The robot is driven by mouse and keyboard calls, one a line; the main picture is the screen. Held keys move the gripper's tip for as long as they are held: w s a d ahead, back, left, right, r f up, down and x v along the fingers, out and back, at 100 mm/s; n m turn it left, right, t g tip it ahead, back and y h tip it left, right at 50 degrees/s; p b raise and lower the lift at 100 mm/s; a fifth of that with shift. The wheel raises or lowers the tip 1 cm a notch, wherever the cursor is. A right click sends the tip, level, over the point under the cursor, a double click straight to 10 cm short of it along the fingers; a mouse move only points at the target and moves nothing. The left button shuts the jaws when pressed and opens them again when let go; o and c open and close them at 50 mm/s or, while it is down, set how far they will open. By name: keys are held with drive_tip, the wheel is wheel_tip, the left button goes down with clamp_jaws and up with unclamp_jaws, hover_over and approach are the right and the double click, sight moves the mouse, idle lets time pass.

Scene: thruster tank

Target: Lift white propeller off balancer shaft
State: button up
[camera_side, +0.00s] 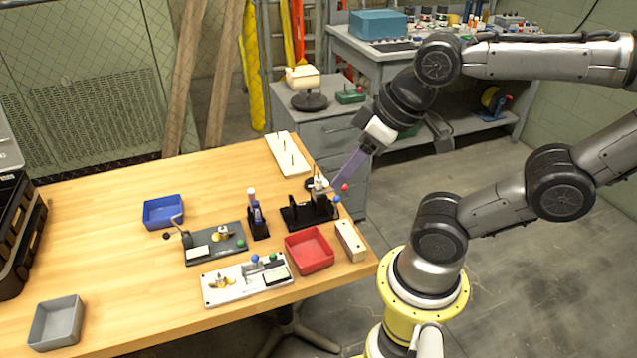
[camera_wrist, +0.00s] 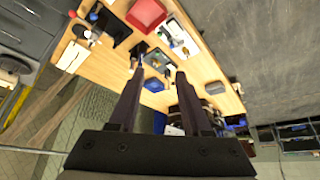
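The black balancer (camera_side: 305,216) stands near the table's right edge in the side view. A small white propeller-like part (camera_side: 319,184) shows at its top, partly crowded by my gripper; its seating on the shaft is too small to tell. In the wrist view the balancer (camera_wrist: 112,24) and a white part (camera_wrist: 91,36) lie up and left of my fingers. My gripper (camera_side: 338,188) slants down beside the balancer in the side view. In the wrist view my gripper (camera_wrist: 160,73) has its two fingers wide apart with nothing between them, the table showing beyond.
A red tray (camera_side: 309,250), a black stand (camera_side: 258,221), a grey fixture (camera_side: 215,245), a white fixture plate (camera_side: 246,281) and a blue tray (camera_side: 163,211) crowd the area. A pegged white board (camera_side: 286,154) lies behind. The table's left middle is clear.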

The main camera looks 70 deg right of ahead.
drive_tip(key=shift+o, duration=0.6)
drive_tip(key=w+d+r+m, duration=0.1)
drive_tip(key=w+r+m, duration=0.25)
drive_tip(key=m, duration=0.45)
drive_tip(key=m+g, duration=0.6)
drive_tip(key=m, duration=0.7)
hover_over(318, 175)
wheel_tip(318, 175, down, 10)
wheel_tip(318, 175, down, 14)
drive_tip(key=shift+d+r, duration=0.15)
drive_tip(key=shift+r, duration=0.05)
